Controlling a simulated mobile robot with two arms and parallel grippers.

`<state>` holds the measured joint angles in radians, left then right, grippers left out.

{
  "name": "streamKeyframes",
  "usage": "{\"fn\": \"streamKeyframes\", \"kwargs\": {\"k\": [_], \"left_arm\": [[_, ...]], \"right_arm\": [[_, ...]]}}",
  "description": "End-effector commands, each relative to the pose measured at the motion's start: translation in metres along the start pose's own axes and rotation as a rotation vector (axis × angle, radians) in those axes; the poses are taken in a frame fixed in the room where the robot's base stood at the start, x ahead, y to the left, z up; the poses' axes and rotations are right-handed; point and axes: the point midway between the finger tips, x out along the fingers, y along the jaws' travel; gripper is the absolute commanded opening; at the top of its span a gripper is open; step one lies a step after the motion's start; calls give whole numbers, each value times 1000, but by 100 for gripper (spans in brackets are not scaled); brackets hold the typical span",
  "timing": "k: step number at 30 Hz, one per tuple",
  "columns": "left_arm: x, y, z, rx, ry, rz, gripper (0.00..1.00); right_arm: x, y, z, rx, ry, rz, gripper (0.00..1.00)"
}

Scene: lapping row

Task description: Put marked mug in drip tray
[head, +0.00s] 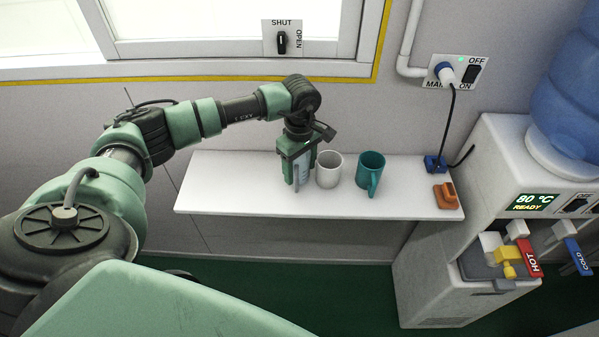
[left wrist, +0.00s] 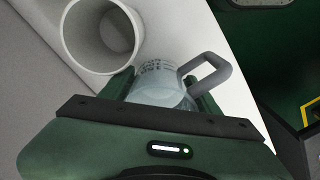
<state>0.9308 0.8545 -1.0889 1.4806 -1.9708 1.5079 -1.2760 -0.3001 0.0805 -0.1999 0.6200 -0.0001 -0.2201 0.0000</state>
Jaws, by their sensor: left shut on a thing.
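My left gripper (head: 297,178) is at the white shelf, left of a plain white mug (head: 329,169). It is shut on a pale blue-grey mug with dark printed marks (left wrist: 157,84), seen between its fingers in the left wrist view. That mug's grey handle (left wrist: 212,72) sticks out to the right. In the head view the gripper mostly hides the held mug. I cannot tell whether it touches the shelf. The white mug (left wrist: 101,37) also shows close beside it. A grey ledge (head: 508,287), perhaps the drip tray, lies below the dispenser's taps. My right gripper is out of view.
A teal mug (head: 370,171) and an orange object (head: 446,196) stand on the shelf (head: 235,190). The water dispenser (head: 440,240) at right has a red HOT tap (head: 528,258) and a blue COLD tap (head: 578,257). A black cord (head: 450,125) hangs from the wall socket.

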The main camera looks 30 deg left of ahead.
Motion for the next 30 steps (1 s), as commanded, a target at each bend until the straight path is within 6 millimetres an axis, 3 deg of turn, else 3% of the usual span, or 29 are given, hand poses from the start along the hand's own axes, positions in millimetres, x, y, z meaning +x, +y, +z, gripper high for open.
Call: {"fn": "streamKeyframes", "kwargs": {"k": [21,30], "left_arm": [[-155,1,0,2,0,5,14],[-181,0,0,1,-1,1,14]], "right_arm": [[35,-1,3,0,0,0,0],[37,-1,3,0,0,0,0]]}}
